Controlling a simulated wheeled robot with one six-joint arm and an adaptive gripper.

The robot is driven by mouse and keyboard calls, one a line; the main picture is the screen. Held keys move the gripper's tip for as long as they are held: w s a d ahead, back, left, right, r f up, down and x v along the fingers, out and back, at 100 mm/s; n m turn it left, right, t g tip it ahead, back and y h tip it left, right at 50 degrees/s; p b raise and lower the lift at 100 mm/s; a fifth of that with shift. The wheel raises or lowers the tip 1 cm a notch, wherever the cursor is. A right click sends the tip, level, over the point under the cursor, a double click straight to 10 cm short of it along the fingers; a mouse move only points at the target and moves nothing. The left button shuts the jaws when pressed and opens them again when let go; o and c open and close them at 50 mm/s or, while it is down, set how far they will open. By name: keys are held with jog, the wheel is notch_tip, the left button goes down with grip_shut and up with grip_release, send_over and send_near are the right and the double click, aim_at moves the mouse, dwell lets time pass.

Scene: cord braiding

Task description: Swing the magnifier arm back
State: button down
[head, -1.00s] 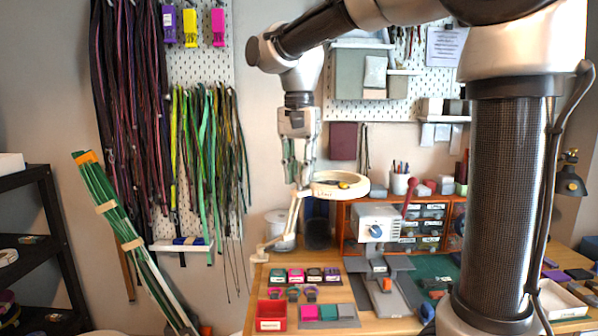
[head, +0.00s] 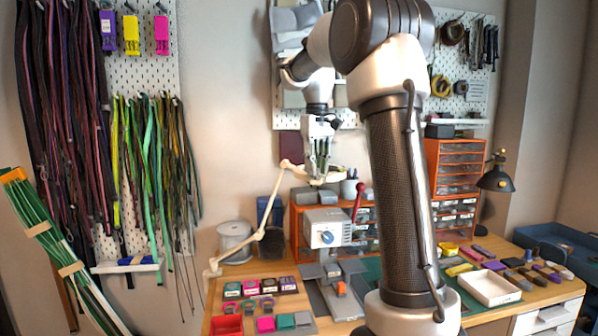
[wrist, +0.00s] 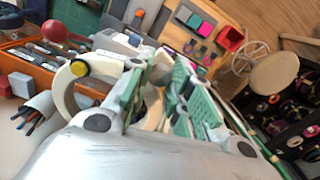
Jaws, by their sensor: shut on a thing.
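The magnifier arm (head: 270,207) is a cream jointed arm rising from the table's back left edge. It bends over at the top to its round ring head (head: 338,173), above the orange drawers. My gripper (head: 318,178) points down at the near left side of the ring and is shut on the magnifier arm. In the wrist view the cream ring (wrist: 66,98) curves left of my green-padded fingers (wrist: 160,82). The exact grip spot is partly hidden by the fingers.
A white-and-grey machine with a blue knob (head: 318,238) and a red-balled lever (head: 358,200) stands below the ring. A spool (head: 235,243) is behind the lower arm. Orange drawers (head: 303,212) stand at the back. Trays of coloured pieces lie at the front left.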

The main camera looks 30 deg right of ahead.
jog(key=w+d+n, duration=0.1)
jog(key=w+d, duration=0.3)
jog(key=shift+d+n, duration=0.35)
jog(key=shift+n, duration=0.05)
jog(key=c, duration=1.3)
grip_release()
jog(key=shift+o, duration=0.2)
notch_tip(320, 180, up, 12)
